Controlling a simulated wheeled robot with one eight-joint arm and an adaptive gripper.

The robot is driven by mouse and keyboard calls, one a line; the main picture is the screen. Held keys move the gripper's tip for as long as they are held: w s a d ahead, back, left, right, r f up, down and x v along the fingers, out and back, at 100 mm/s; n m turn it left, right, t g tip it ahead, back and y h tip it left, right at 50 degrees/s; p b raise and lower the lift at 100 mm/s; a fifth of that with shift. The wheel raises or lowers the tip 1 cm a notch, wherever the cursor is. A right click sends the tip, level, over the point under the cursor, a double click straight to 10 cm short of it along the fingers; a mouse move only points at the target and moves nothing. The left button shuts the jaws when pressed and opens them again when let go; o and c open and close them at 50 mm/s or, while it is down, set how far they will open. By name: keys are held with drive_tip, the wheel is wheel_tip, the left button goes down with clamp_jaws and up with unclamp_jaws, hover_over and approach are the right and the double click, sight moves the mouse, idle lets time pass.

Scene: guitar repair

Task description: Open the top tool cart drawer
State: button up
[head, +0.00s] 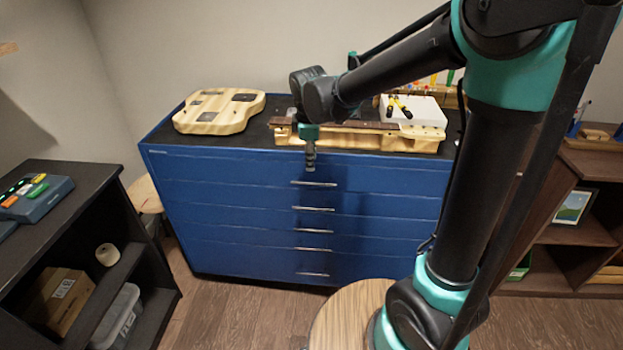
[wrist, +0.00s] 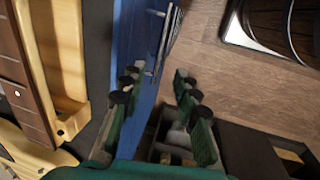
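The blue tool cart (head: 230,203) stands against the wall with several drawers, all flush and shut. The top drawer's silver bar handle (head: 314,184) is on the front face, near the middle. My gripper (head: 310,166) hangs at the cart's front edge, just above this handle in the head view. In the wrist view my gripper (wrist: 157,82) has its two green fingers apart, with nothing held between them. Silver handles (wrist: 165,45) on the blue front (wrist: 128,35) show beyond the fingertips. I cannot tell whether a finger touches the handle.
A guitar body (head: 219,111) and a guitar neck on a wooden block (head: 360,137) lie on the cart top. A round wooden stool (head: 345,318) stands in front of the cart. A dark shelf (head: 80,240) is at left. Floor before the cart's left part is clear.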

sight(312, 184)
drive_tip(key=f, duration=0.3)
drive_tip(key=w+f, duration=0.1)
drive_tip(key=f, duration=0.2)
drive_tip(key=w+f, duration=0.1)
drive_tip(key=f, duration=0.2)
drive_tip(key=shift+d+f, duration=0.1)
clamp_jaws()
